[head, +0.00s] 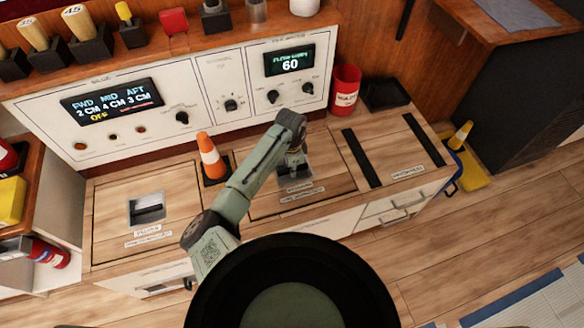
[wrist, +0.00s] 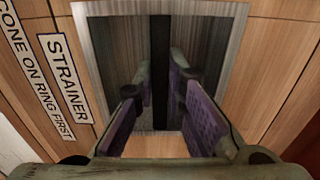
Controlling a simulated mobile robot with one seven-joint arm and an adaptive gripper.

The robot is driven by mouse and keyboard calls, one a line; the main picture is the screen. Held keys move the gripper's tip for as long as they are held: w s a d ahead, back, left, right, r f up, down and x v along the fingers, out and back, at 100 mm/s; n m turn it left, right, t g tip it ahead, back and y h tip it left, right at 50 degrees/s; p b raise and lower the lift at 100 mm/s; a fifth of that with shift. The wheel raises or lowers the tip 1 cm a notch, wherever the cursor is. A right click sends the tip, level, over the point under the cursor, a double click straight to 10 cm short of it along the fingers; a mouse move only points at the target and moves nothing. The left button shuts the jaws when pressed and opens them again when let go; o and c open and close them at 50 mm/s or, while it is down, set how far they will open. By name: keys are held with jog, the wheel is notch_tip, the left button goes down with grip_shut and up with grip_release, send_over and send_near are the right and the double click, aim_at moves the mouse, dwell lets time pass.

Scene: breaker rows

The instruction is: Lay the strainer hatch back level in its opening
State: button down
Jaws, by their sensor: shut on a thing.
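The strainer hatch (head: 320,187) is a wooden panel in the middle of the counter top, partly hidden by my arm. Its label (wrist: 66,80) reads "STRAINER" in the wrist view. A metal-framed recess (wrist: 222,45) in it holds a dark grip bar (wrist: 160,70). My gripper (wrist: 158,88) reaches into this recess, with its purple pads on either side of the bar, shut on it. In the head view my gripper (head: 296,168) points down at the hatch. I cannot tell whether the hatch lies flush; its far edges are mostly hidden.
An orange cone (head: 211,158) stands on a dark base left of the strainer hatch. Another hatch (head: 108,205) with a recessed grip lies further left. Two black strips (head: 361,158) cross the counter at right. A red cup (head: 345,88) and black tray (head: 386,94) stand behind.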

jog(key=shift+f, duration=0.25)
jog(key=c, duration=1.9)
grip_release()
jog(key=shift+r, duration=0.1)
jog(key=o, duration=0.3)
jog(key=shift+s, duration=0.1)
notch_tip(320, 180, up, 12)
jog(key=shift+a+f, duration=0.1)
